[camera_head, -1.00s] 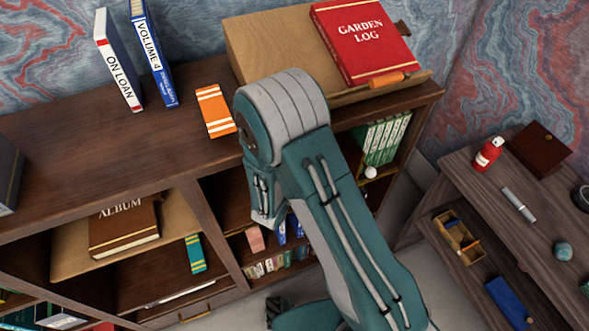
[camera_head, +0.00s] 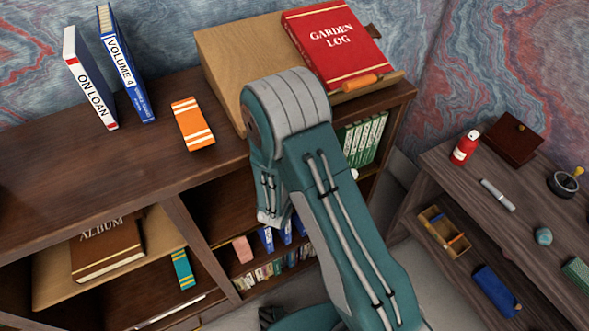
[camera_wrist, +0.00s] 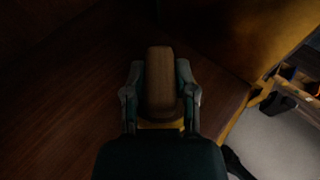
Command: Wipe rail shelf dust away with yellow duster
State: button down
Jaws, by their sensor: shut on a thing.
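My gripper (camera_wrist: 160,97) is in the dark wrist view, with a finger on each side of a tan-brown, handle-like piece. A strip of yellow (camera_wrist: 162,125) shows just below it, so this looks like the yellow duster (camera_wrist: 160,75), seen only in part. The gripper is shut on it, over a dark reddish-brown wooden board (camera_wrist: 70,95). I cannot tell whether the duster touches the board. In the head view my arm reaches down in front of the bookcase (camera_head: 130,180) and the gripper is hidden. I cannot make out any dust or pick out the rail shelf.
On the bookcase top are two upright books (camera_head: 90,80), an orange book (camera_head: 192,123) and a slanted stand (camera_head: 235,60) with a red Garden Log (camera_head: 335,45). Green books (camera_head: 365,138) stand in the right compartment. A side desk (camera_head: 480,170) holds a red bottle (camera_head: 465,147).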

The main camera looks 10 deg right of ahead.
jog(key=shift+w+d+f, duration=0.1)
jog(key=shift+w+d, duration=0.1)
jog(key=shift+d, duration=0.65)
jog(key=shift+w+d, duration=0.2)
jog(key=shift+d, duration=0.65)
jog(key=shift+s+d, duration=0.1)
jog(key=shift+s, duration=0.25)
jog(key=shift+s+a, duration=0.25)
jog(key=shift+a, duration=0.7)
jog(key=shift+s+a, duration=0.25)
jog(key=shift+a, duration=0.7)
jog(key=shift+s+a, duration=0.35)
jog(key=shift+a, duration=0.7)
jog(key=shift+s+a, duration=0.35)
jog(key=shift+a, duration=0.75)
jog(key=shift+s+a, duration=0.35)
jog(key=shift+a, duration=0.7)
